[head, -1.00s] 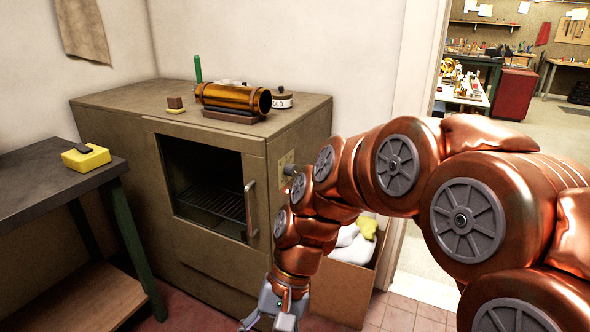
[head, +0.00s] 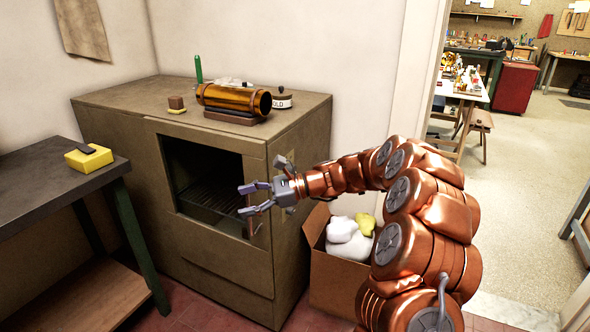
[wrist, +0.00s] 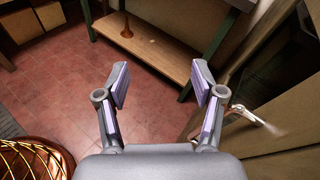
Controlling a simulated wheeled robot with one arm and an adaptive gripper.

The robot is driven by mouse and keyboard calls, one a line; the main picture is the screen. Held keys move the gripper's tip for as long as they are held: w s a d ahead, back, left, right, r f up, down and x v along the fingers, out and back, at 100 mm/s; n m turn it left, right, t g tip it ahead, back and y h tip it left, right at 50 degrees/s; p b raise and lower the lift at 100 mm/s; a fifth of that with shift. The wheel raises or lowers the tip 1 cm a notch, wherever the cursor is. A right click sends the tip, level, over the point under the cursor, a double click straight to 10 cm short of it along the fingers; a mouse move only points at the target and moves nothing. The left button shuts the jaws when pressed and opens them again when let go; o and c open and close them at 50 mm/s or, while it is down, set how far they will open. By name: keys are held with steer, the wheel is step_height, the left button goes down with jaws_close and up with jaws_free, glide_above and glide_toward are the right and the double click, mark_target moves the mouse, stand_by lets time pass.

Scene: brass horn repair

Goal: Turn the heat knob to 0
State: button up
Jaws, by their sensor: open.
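A brown metal oven cabinet (head: 215,265) stands against the wall with its dark front chamber (head: 205,170) showing. My gripper (head: 246,200) is open and empty. It points left in front of the cabinet's right front edge, with its fingertips near the door handle. In the wrist view the two fingers (wrist: 163,85) are spread wide with nothing between them. The bright door handle (wrist: 262,122) lies to their right there. The heat knob is not clearly visible now; my gripper covers the area of the side panel. Its setting cannot be read.
A brass tube (head: 234,98) and a small round tin (head: 282,101) sit on the cabinet top. A cardboard box (head: 335,277) of white and yellow cloths stands right of the cabinet. A dark workbench (head: 45,190) with a yellow block (head: 89,158) is at left.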

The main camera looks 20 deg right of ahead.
steer(key=w+d+f+m+t+p, duration=0.1)
steer(key=w+d+f+m+t, duration=0.1)
steer(key=w+d+m+t, duration=0.75)
steer(key=m+h+p, duration=0.1)
steer(key=m+h, duration=0.1)
steer(key=h, duration=0.1)
glide_toward(294, 171)
steer(key=w, duration=0.2)
steer(key=shift+s+a+p+x, duration=0.1)
steer(key=shift+a+x, duration=0.05)
steer(key=shift+x, duration=1.2)
steer(key=shift+s+a+p+x, duration=0.15)
steer(key=shift+x, duration=1.25)
steer(key=shift+s+a+p+x, duration=0.1)
steer(key=shift+a+x, duration=0.05)
steer(key=shift+x, duration=1.2)
steer(key=shift+f, duration=0.1)
steer(key=c, duration=1.1)
